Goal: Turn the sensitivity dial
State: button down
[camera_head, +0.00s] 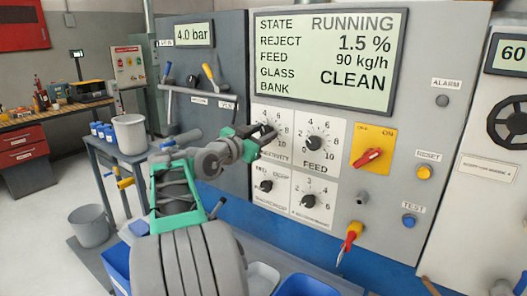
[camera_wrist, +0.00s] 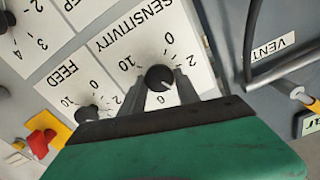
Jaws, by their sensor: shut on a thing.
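The sensitivity dial (camera_wrist: 158,77) is a round black knob on a white scale plate, seen upside down in the wrist view. Its light pointer mark faces the lower-numbers side near the 6. My gripper (camera_wrist: 160,84) has its two grey fingers on either side of the knob, shut on it. In the head view my gripper (camera_head: 264,132) reaches the sensitivity plate from the left and hides part of the dial and its label.
The feed dial (camera_head: 314,143) sits just right, with two smaller dials (camera_head: 309,201) below. A red switch on a yellow plate (camera_head: 371,152) is further right. The display (camera_head: 330,55) above reads RUNNING, reject 1.5 %. Levers and pipes (camera_head: 200,90) stand left.

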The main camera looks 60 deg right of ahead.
jog(key=m+b, duration=0.2)
jog(key=b, duration=0.2)
jog(key=m+b, duration=0.2)
jog(key=b, duration=0.2)
jog(key=shift+s+f+m, duration=0.1)
jog(key=shift+f+m, duration=0.1)
jog(key=shift+m, duration=0.1)
jog(key=shift+r, duration=0.1)
jog(key=c, duration=0.9)
grip_release()
jog(key=a, duration=0.2)
jog(key=a+b, duration=0.1)
jog(key=a, duration=0.2)
jog(key=w+a, duration=0.1)
jog(key=a, duration=0.1)
jog(key=shift+w+a, duration=0.1)
jog(key=shift+a, duration=0.25)
